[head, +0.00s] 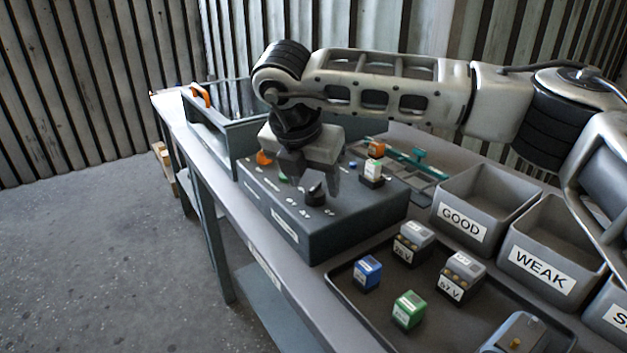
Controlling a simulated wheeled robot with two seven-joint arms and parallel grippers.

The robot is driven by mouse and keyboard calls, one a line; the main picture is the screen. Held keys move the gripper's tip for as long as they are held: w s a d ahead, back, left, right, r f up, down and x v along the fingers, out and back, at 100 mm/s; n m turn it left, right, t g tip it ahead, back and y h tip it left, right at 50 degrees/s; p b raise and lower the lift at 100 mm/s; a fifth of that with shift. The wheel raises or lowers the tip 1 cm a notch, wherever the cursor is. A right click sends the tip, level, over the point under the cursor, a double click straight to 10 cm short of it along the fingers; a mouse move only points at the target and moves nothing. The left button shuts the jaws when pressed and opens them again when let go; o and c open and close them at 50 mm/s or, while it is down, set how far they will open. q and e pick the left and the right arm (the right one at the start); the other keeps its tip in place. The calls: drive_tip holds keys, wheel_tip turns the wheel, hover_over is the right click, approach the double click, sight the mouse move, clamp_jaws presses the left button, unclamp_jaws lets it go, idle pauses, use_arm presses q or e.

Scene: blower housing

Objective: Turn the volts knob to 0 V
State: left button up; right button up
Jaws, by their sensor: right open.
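The grey tester box (330,231) stands on the bench. A black knob (316,197) is on its top near the front edge, with small white markings around it that are too small to read surely. It looks like the volts knob. An orange knob (264,158) sits further left on the same top. My right gripper (315,182) points down over the box, open and empty. Its fingers are just above and to either side of the black knob; I cannot tell whether they touch it. My left gripper is not in view.
Bins marked GOOD (461,228) and WEAK (541,270) stand right. A dark tray (350,296) holds several batteries in front. A toolbox (240,138) is behind.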

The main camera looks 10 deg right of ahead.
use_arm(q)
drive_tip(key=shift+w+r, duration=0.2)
use_arm(e)
drive_tip(key=shift+x, duration=0.75)
